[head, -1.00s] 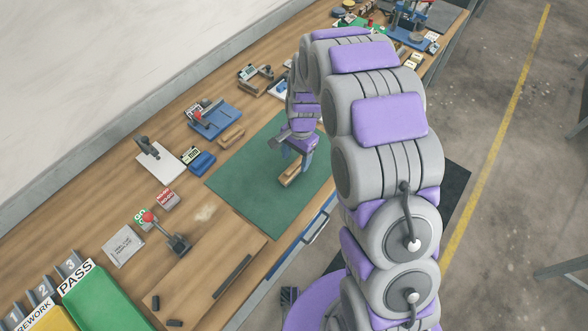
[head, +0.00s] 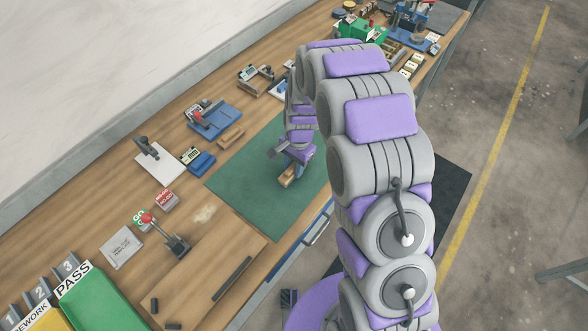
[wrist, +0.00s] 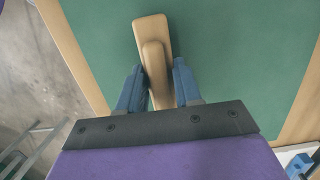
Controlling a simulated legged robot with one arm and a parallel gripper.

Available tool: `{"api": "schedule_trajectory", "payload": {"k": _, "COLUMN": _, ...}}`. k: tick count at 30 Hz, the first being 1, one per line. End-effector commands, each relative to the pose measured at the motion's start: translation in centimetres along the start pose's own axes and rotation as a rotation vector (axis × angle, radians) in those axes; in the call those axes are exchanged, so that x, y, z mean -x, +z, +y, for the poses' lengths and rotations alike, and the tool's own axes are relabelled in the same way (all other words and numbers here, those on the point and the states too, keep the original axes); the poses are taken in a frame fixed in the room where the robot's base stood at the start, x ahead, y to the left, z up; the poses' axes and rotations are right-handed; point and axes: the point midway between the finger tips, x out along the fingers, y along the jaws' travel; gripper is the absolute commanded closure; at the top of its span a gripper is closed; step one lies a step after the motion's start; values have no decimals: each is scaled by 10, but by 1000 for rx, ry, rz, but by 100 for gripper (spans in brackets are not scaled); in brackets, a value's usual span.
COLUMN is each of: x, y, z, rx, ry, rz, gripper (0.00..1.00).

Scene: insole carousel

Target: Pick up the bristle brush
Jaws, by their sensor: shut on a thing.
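The bristle brush (wrist: 152,30) has a tan wooden back with a raised wooden grip; its bristles are hidden from above. In the wrist view my gripper (wrist: 161,88) has its blue fingers on both sides of the raised grip, shut on it. In the head view the gripper (head: 292,170) is over the green mat (head: 240,185), and the brush (head: 286,180) shows partly below it. I cannot tell whether the brush touches the mat.
A similar tan wooden block (head: 230,138) lies beside the mat, near a blue fixture (head: 215,121). A red-knobbed lever (head: 172,238) and a green PASS bin (head: 100,295) stand at the lower left. The front half of the mat is clear.

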Motion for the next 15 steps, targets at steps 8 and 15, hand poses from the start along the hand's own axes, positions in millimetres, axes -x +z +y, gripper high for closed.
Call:
{"api": "schedule_trajectory", "payload": {"k": 8, "x": 0, "y": 0, "z": 1, "rx": 0, "ry": -1, "rz": -1, "gripper": 98}}
{"api": "schedule_trajectory", "payload": {"k": 15, "x": 4, "y": 0, "z": 0, "rx": 0, "ry": -1, "rz": 0, "gripper": 99}}
